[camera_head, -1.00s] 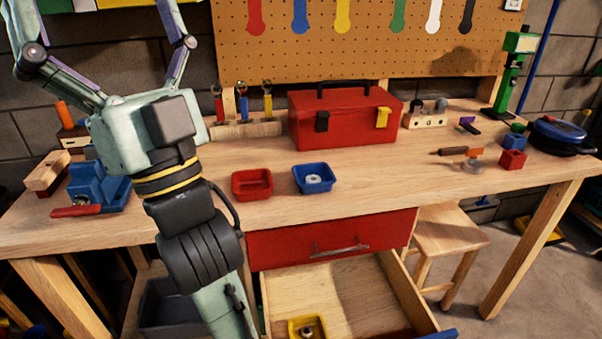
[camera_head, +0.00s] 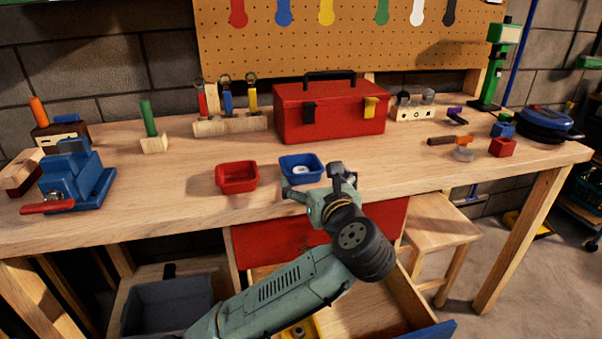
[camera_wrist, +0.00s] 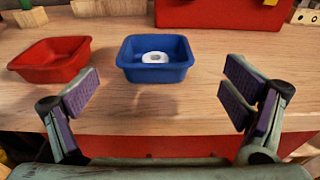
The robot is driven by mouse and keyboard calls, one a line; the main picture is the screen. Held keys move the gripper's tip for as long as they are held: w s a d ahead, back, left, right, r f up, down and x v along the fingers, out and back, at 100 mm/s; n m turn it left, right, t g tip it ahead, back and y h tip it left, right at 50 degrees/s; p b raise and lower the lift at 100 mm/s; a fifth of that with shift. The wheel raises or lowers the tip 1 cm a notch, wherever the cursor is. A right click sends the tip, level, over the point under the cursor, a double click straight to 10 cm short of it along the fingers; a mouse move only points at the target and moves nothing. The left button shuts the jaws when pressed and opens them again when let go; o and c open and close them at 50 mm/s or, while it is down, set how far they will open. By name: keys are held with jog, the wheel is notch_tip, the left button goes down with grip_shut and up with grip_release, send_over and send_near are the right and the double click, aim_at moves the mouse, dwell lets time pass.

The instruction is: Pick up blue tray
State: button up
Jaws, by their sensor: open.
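The blue tray (camera_head: 289,174) sits on the workbench just left of my gripper (camera_head: 318,188) in the head view. In the wrist view the blue tray (camera_wrist: 131,70) lies ahead, between the lines of my two spread fingers (camera_wrist: 160,98). A whitish ring-shaped piece (camera_wrist: 155,57) lies inside the tray. My gripper is open and empty. It is near the bench's front edge and does not touch the tray in the wrist view.
A red tray (camera_head: 237,178) stands close to the left of the blue one. A red toolbox (camera_head: 335,115) stands behind. A blue vise (camera_head: 72,180) is at the far left. An open drawer (camera_head: 375,300) juts out below the bench. The bench top between vise and red tray is clear.

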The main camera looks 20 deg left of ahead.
aim_at(297, 159)
jog(key=x, duration=0.3)
jog(key=shift+w+a+p, duration=0.2)
jog(key=shift+w+p, duration=0.05)
jog(key=shift+p, duration=0.05)
jog(key=p+x, duration=0.1)
jog(key=x, duration=0.1)
jog(key=p+x, duration=0.1)
jog(key=x, duration=0.2)
jog(key=shift+s+a, duration=0.25)
jog(key=shift+w+a+f, duration=0.15)
jog(key=shift+w, duration=0.15)
jog(key=shift+c, duration=0.3)
jog(key=c, duration=1.2)
